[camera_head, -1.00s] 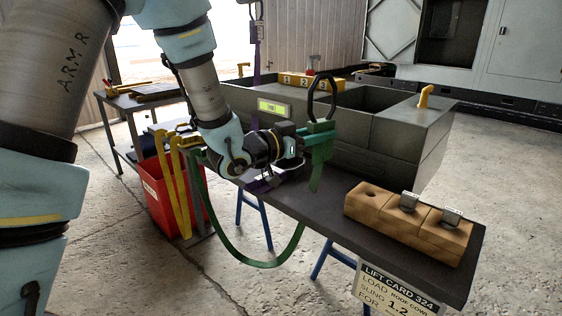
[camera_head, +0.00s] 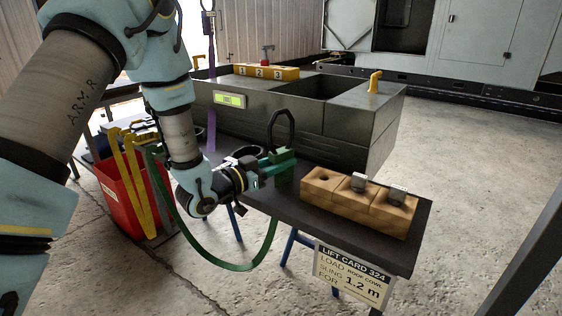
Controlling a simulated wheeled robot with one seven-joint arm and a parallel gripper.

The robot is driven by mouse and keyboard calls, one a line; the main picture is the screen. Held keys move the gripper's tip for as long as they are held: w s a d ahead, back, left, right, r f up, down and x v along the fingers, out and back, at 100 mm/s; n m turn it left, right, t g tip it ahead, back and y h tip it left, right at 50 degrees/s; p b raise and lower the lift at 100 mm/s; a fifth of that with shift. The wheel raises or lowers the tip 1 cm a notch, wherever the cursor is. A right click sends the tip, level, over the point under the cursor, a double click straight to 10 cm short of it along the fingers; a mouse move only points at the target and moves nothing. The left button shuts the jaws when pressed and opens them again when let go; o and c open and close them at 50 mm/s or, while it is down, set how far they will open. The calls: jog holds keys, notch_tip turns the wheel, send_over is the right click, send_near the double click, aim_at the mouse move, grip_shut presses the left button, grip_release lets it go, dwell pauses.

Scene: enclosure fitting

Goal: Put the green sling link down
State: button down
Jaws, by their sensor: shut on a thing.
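My gripper (camera_head: 274,166) is shut on the green sling link, whose dark ring (camera_head: 281,128) stands up above the jaws. The link is just left of the wooden block, low over the dark table (camera_head: 395,245). I cannot tell whether it touches the table top. The green sling strap (camera_head: 238,266) hangs in a long loop in front of the table. Its other end rises toward the red bin (camera_head: 120,203) at the left.
The wooden block (camera_head: 358,203) holds two metal pieces and has one open hole. A lift card (camera_head: 348,278) hangs on the table's front edge. A grey trough (camera_head: 350,118) with a yellow hook (camera_head: 375,82) stands behind. Yellow straps (camera_head: 140,185) hang over the bin.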

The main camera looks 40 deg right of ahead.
jog(key=shift+f, duration=0.1)
jog(key=c, duration=0.6)
grip_release()
jog(key=shift+o, duration=0.2)
jog(key=shift+r, duration=0.25)
jog(key=a+b, duration=0.1)
jog(key=a, duration=1.1)
jog(key=shift+b, duration=0.35)
jog(key=shift+a+f, duration=0.1)
